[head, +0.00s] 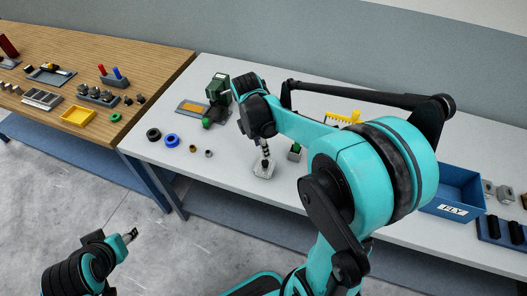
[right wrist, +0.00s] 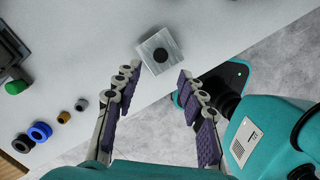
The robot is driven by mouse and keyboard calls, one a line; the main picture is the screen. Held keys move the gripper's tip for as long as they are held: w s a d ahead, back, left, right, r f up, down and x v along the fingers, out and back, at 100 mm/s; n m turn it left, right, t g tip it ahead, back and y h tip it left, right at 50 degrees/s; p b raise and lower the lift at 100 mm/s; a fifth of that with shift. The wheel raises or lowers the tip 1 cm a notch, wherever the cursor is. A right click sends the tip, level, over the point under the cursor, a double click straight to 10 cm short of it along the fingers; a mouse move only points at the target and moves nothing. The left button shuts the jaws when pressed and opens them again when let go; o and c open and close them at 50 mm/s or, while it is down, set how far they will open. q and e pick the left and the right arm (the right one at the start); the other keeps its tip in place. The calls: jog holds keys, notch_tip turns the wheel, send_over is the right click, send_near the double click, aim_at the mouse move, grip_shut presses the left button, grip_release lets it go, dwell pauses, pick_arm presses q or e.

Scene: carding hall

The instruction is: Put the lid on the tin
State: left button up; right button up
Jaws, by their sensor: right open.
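A pale metal square piece with a dark round knob or spot on top (right wrist: 154,67) lies on the white table in the right wrist view, just beyond the fingertips. It also shows in the head view (head: 263,174), below my right gripper (head: 265,155). It looks like the lid or the lidded tin; I cannot tell which. In the right wrist view my right gripper (right wrist: 155,88) is open, its purple-padded fingers apart with nothing between them. My left gripper (head: 131,235) is low at the left, over the floor and away from the table; its jaws are too small to judge.
Left of the piece are rings, a blue one (head: 172,140) among them, and a dark green machine (head: 217,90). A small green-topped block (head: 295,152) stands to its right. A blue FLY bin (head: 455,192) is at the far right. The table's front edge is close.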

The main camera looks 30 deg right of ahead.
jog(key=s+a+r+m+t+y, duration=0.1)
jog(key=s+a+r+m+t, duration=0.2)
jog(key=m, duration=0.5)
jog(key=s+a+r+m+t, duration=0.3)
jog(key=s+a+m, duration=0.3)
jog(key=s+m, duration=0.2)
jog(key=shift+a+m+t+y+p, duration=0.2)
jog(key=shift+m+t+y+p, duration=0.15)
jog(key=shift+m+t, duration=0.25)
jog(key=shift+f, duration=0.1)
notch_tip(320, 180, down, 4)
jog(key=b, duration=0.3)
jog(key=shift+r+b, duration=0.2)
jog(key=shift+b, duration=0.2)
